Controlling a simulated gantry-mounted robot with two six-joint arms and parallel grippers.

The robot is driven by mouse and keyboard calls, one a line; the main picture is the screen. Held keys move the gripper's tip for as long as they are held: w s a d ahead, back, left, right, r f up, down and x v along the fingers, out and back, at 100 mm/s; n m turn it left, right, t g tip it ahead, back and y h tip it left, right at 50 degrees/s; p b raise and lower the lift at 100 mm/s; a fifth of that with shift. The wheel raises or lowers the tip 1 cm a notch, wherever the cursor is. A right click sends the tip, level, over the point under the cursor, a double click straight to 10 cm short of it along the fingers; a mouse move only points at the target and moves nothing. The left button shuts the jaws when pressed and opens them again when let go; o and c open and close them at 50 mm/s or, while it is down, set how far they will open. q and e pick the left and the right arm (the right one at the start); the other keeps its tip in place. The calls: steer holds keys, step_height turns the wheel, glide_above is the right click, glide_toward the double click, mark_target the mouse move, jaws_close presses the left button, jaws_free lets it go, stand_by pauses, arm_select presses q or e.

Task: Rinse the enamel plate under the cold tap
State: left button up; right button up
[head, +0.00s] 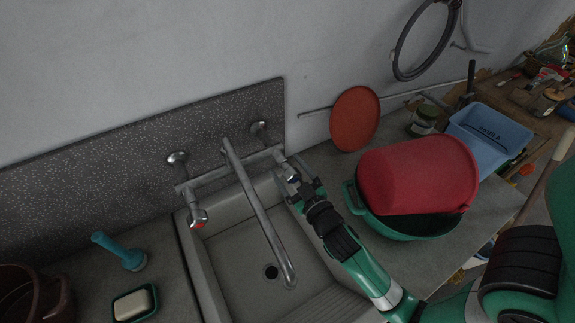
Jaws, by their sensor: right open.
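A round orange-red disc (355,119), which looks like the enamel plate, leans on edge against the wall right of the sink. The cold tap knob (292,178), with a blue mark, is at the right end of the mixer. My right gripper (301,186) is open, its fingers at this knob; I cannot tell whether they touch it. The long metal spout (262,218) reaches over the sink basin (232,262). No water shows below its tip. The hot tap knob (198,220) has a red mark. My left gripper is out of view.
A red tub (420,172) lies tilted in a green basin (358,205) right of my arm. A blue tub (490,133) stands behind. A teal-handled brush (122,252) and soap dish (134,303) are left. The sink basin holds nothing around its drain (271,272).

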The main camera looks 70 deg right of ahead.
steer(key=shift+w+d, duration=0.1)
jaws_close()
steer(key=shift+r+n+p, duration=0.1)
steer(key=shift+n+p, duration=0.5)
steer(key=shift+n, duration=1.1)
jaws_free()
